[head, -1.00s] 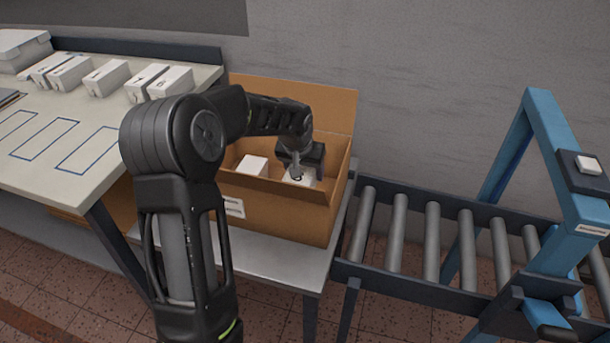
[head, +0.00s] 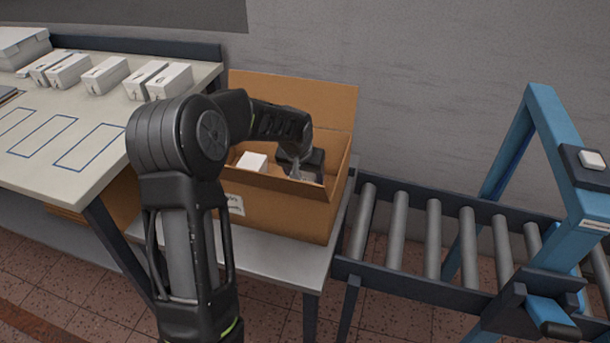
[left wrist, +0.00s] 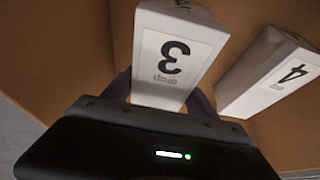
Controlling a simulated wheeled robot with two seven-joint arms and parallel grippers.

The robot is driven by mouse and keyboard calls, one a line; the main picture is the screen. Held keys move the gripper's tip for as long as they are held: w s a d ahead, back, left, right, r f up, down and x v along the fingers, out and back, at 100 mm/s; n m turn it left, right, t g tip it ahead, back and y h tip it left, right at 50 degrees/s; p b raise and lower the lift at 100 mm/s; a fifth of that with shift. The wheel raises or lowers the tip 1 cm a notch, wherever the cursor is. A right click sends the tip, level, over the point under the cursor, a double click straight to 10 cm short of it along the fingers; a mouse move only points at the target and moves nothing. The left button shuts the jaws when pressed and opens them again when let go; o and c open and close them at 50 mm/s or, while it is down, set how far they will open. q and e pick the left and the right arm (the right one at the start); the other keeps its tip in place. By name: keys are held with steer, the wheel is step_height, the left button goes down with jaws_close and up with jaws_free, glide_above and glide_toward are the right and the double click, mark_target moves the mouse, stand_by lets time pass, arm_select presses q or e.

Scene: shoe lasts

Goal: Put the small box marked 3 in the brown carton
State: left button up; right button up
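The small white box marked 3 (left wrist: 172,52) is between the two dark fingers of my left gripper (left wrist: 160,92) in the left wrist view, one finger close along each side. In the head view my left gripper (head: 300,172) reaches down inside the brown carton (head: 280,209), towards its right end. There the box is mostly hidden by the gripper and the front wall. The carton's back flap stands up. I cannot tell whether the box touches the carton floor. My right gripper is not in view.
A white box marked 4 (left wrist: 272,72) is in the carton beside box 3; it also shows in the head view (head: 252,162). Several white boxes (head: 105,75) stand on the table at left. A roller conveyor (head: 432,235) and blue frame (head: 548,150) are at right.

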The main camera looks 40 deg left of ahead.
arm_select(q)
steer(key=o, duration=0.4)
steer(key=shift+c, duration=0.2)
steer(key=shift+r, duration=0.1)
steer(key=shift+r+p, duration=0.25)
steer(key=shift+p, duration=0.05)
steer(key=v, duration=1.2)
steer(key=shift+r+p, duration=0.25)
steer(key=shift+p, duration=0.05)
